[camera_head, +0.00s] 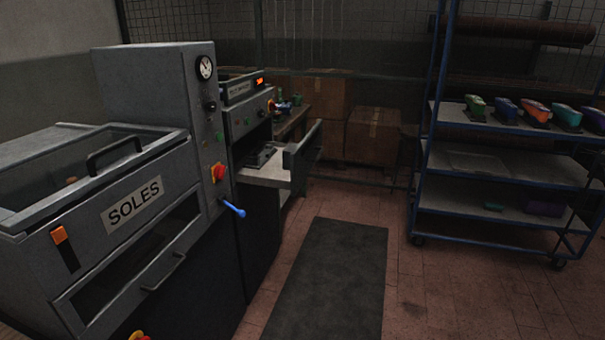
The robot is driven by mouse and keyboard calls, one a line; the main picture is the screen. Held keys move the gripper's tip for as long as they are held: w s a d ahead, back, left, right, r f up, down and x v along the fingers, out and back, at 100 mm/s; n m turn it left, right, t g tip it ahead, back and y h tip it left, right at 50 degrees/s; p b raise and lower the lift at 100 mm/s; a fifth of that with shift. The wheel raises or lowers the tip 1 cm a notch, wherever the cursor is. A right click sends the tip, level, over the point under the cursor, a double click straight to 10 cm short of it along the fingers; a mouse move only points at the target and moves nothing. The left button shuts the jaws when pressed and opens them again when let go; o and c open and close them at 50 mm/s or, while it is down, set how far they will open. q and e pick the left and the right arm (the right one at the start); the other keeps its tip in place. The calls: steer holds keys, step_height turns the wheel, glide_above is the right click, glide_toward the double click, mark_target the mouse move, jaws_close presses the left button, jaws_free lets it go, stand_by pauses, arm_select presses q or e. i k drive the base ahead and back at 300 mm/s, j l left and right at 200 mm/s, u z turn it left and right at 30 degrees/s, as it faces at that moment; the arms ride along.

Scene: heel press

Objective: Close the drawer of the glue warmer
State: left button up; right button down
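The glue warmer (246,107) is the smaller grey machine behind the large SOLES machine, with a small orange-lit display on top. Its drawer (265,176) stands open, pulled out to the right over the floor. The drawer's upright front panel (303,148) is seen at an angle at the outer end of a pale tray. A dark item (258,157) lies inside, near the machine's opening. The inner end of the drawer is partly hidden by the nearer machine. Neither of my grippers is in view.
The large SOLES machine (150,77) fills the left, with a blue-knobbed lever (233,208) sticking out. A dark mat (330,275) lies on the clear tiled floor. A blue wheeled rack (428,150) with shoes stands right. Cardboard boxes (373,135) stand behind.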

mark_target(285, 165)
steer(key=i+l+u, duration=0.2)
steer(key=i+u, duration=0.3)
steer(key=i+l+u, duration=0.35)
steer(key=u, duration=0.15)
